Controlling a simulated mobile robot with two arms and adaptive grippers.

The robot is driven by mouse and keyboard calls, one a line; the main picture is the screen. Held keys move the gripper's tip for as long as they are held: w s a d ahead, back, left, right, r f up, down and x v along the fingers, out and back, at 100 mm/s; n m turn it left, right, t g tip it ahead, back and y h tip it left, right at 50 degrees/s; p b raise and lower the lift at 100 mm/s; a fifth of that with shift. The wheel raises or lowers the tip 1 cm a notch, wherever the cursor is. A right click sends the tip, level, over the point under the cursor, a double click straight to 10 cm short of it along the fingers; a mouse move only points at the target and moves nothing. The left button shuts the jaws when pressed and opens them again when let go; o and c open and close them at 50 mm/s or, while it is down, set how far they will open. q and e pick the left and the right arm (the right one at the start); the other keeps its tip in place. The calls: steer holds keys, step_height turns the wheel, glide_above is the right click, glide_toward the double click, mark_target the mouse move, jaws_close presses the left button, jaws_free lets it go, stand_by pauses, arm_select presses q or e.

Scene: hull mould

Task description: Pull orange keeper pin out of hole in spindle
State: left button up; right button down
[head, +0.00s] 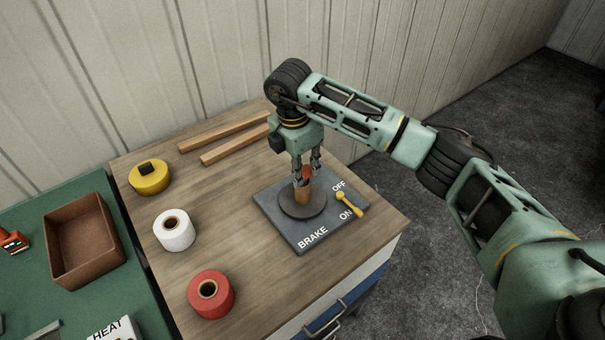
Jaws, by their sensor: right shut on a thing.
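The spindle (304,194) stands upright on a dark round base on the grey brake plate (273,217). The orange keeper pin (307,172) shows at the top of the spindle, between my right gripper's fingers. My right gripper (307,181) points straight down over the spindle and is shut on the pin. The fingers hide part of the pin, and I cannot tell how deep it sits in the hole. My left gripper is not in view.
A yellow lever (349,203) is on the plate between OFF and ON. Yellow (150,182), white (174,236) and red (220,302) rolls stand on the wooden bench (240,262). Two wooden strips (222,132) lie behind. A brown tray (57,259) sits on the green table at left.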

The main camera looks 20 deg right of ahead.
mark_target(308, 169)
steer(key=shift+w+r+b, duration=0.1)
steer(key=shift+r+b, duration=0.2)
steer(key=shift+r, duration=0.2)
steer(key=r, duration=0.1)
steer(key=r+b, duration=0.2)
steer(key=shift+s+d+r, duration=0.15)
steer(key=shift+s+d, duration=0.15)
steer(key=shift+d, duration=0.1)
steer(key=s+d+r+p, duration=0.1)
steer(key=s+d+r, duration=0.6)
steer(key=d+r, duration=0.1)
steer(key=shift+r, duration=0.9)
steer(key=shift+d, duration=0.1)
step_height(308, 169, up, 3)
steer(key=p, duration=0.2)
steer(key=shift+p, duration=0.3)
